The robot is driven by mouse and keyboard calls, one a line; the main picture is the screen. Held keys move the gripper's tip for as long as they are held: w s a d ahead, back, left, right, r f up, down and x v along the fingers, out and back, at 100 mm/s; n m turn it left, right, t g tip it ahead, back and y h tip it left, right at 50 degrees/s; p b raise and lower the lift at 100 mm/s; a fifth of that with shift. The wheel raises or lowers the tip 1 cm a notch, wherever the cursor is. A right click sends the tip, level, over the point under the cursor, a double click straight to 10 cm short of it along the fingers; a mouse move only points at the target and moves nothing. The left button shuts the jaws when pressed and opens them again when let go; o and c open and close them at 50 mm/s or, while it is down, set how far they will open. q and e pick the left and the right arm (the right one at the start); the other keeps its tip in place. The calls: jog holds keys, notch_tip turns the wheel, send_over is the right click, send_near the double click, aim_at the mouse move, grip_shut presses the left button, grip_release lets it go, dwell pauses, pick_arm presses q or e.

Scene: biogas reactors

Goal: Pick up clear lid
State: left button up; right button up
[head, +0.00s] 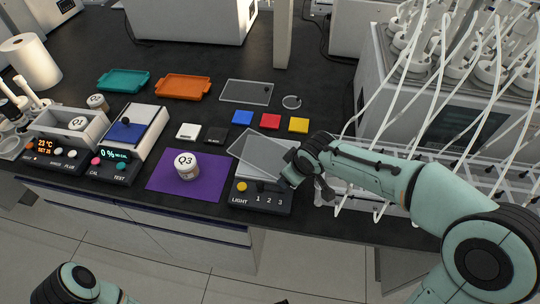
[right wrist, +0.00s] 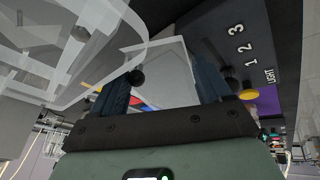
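A clear rectangular panel (head: 258,147), which looks like a clear lid, lies skewed over the light box (head: 262,196) in the head view. My right gripper (head: 290,170) is at its right edge. In the right wrist view the fingers of my right gripper (right wrist: 165,85) stand apart, with a pale panel (right wrist: 160,60) showing beyond and between them. A black knob (right wrist: 136,77) is close to the left finger; I cannot tell whether they touch. My left gripper is out of view.
A Q3 jar (head: 187,166) stands on a purple mat (head: 160,183) left of the light box. Blue (head: 242,117), red (head: 270,121) and yellow (head: 299,125) squares lie behind. The reactor rack (head: 440,110) with white tubes crowds the right. Teal (head: 123,82) and orange (head: 184,87) trays sit back left.

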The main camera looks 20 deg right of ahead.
jog(key=c, duration=1)
